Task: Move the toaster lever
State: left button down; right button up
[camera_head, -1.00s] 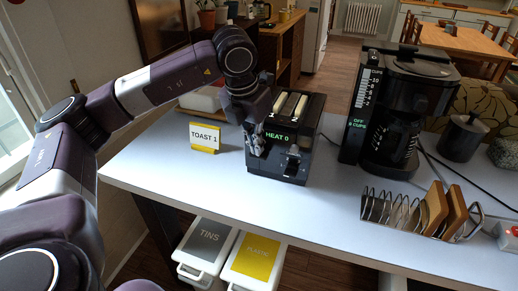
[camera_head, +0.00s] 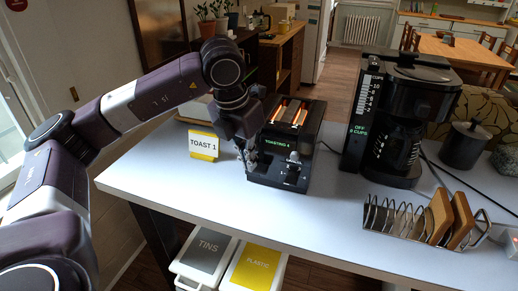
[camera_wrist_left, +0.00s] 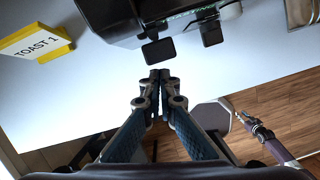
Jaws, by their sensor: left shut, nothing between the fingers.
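The black toaster (camera_head: 310,130) stands on the pale counter, its slots glowing orange and its display reading TOASTING 4. In the left wrist view the toaster (camera_wrist_left: 120,18) is at the top, with two dark tabs on its front. One tab (camera_wrist_left: 158,52) is just beyond my fingertips; the other (camera_wrist_left: 211,33) is further right. I cannot tell for certain which is the lever. My left gripper (camera_head: 248,163) is shut and empty at the toaster's front left; it also shows in the left wrist view (camera_wrist_left: 160,76). What seems to be my right gripper (camera_wrist_left: 248,120) is low at right.
A yellow-based TOAST 1 sign (camera_head: 204,144) stands left of the toaster. A coffee maker (camera_head: 400,120) is to the right, with a wire rack (camera_head: 395,220) holding wooden pieces in front. The counter (camera_head: 330,220) is clear before the toaster. Bins stand below its front edge.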

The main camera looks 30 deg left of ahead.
pick_arm(q)
jog(key=v, duration=1.1)
jog(key=shift+s+r, duration=0.15)
jog(key=shift+r, duration=0.2)
